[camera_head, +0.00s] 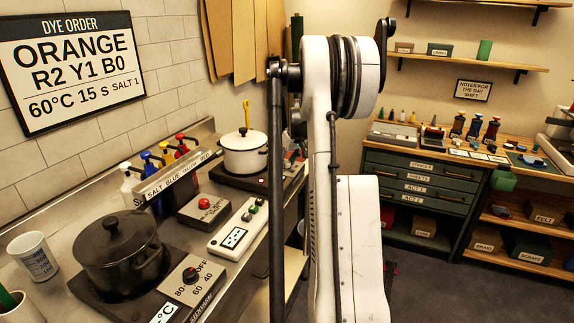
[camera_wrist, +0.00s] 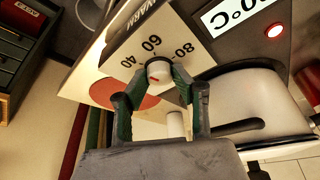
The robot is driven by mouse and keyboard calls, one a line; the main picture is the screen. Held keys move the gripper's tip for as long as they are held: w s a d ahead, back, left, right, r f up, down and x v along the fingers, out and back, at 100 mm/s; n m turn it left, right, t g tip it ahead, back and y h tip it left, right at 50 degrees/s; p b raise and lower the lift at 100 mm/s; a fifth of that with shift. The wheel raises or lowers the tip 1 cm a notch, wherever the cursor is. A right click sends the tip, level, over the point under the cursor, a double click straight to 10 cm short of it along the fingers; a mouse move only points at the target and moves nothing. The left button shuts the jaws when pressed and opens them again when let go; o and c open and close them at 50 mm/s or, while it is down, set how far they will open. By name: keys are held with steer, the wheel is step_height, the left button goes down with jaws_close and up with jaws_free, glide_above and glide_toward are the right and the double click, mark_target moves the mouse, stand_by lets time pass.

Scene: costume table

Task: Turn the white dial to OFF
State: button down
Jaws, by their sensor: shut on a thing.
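The white dial (camera_wrist: 158,71) sits on a pale panel in the wrist view, with 40, 60 and 80 printed around it. My gripper (camera_wrist: 155,84) is shut on the dial, one finger on each side. A small red mark shows on the dial's face, but I cannot tell which setting it points to. The OFF label is not visible in the wrist view. In the head view my arm stands in front of this area, so the dial and my gripper are hidden there. The white pot (camera_head: 244,157) stands on the back hotplate (camera_head: 233,181).
A lit red lamp (camera_wrist: 275,30) and a °C display (camera_wrist: 232,14) are near the dial. In the head view a dark pot (camera_head: 117,250) stands on the front hotplate, which has a black dial (camera_head: 190,275). A red-button box (camera_head: 204,207) stands between the hotplates.

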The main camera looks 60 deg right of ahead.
steer(key=n+y+b, duration=0.1)
steer(key=n, duration=0.2)
steer(key=shift+d+n, duration=0.1)
steer(key=shift+n, duration=0.3)
steer(key=n+y, duration=0.1)
steer(key=n, duration=0.2)
steer(key=shift+d+n+y, duration=0.1)
steer(key=shift+n+y, duration=0.2)
steer(key=shift+y, duration=0.1)
steer(key=n+y, duration=0.1)
steer(key=n, duration=0.2)
steer(key=shift+d+n+b, duration=0.1)
steer(key=shift+n+b, duration=0.2)
steer(key=shift+n, duration=0.1)
steer(key=shift+w+n+g+y, duration=0.1)
steer(key=shift+n+g+y, duration=0.3)
steer(key=shift+n, duration=0.65)
steer(key=shift+n+g+y, duration=0.3)
steer(key=shift+n+g, duration=0.1)
steer(key=shift+n, duration=0.65)
steer(key=c, duration=1.4)
jaws_free()
steer(key=shift+c, duration=0.2)
steer(key=shift+r, duration=0.1)
